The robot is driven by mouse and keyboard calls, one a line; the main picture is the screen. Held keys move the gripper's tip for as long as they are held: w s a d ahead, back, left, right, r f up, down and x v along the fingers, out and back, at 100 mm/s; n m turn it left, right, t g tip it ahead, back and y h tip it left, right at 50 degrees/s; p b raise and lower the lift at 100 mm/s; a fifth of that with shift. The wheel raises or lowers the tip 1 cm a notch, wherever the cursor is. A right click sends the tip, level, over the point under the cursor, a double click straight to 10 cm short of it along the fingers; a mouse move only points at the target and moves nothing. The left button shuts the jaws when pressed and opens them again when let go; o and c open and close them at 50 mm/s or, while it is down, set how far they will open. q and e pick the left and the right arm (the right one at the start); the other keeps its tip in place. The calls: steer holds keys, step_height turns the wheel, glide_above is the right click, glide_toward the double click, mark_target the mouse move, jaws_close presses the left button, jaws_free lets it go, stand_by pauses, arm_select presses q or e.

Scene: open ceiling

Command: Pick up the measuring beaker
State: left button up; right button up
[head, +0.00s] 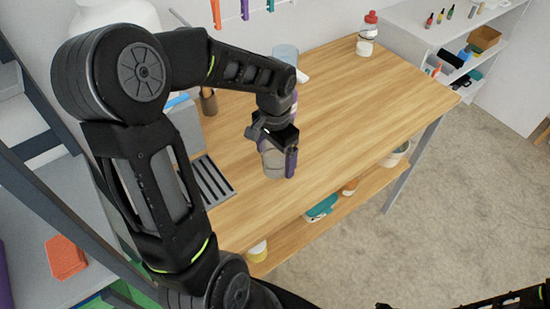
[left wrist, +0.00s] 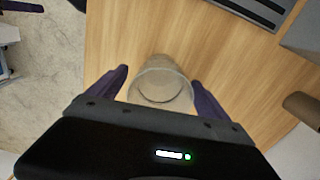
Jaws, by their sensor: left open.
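The measuring beaker (head: 273,162) is a clear glass vessel standing on the wooden table (head: 350,110), near its front edge in the head view. In the left wrist view the beaker (left wrist: 161,84) sits between the two purple fingers of my left gripper (left wrist: 163,88). My left gripper (head: 275,160) is open around the beaker, with a finger on each side. In the left wrist view small gaps seem to show beside the glass, but I cannot tell if either finger touches it. The gripper hides the beaker's upper part in the head view. My right gripper is not clearly seen.
A dark slotted rack (head: 209,181) lies left of the beaker. A clear container (head: 285,55) stands at the back, and a red-capped bottle (head: 367,35) at the far end. The table's right half is mostly clear. A lower shelf (head: 325,214) holds several items.

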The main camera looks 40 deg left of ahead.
stand_by(0.6)
arm_select(q)
steer(key=c, duration=1.4)
step_height(320, 180, up, 10)
steer(key=shift+b, duration=0.45)
stand_by(0.3)
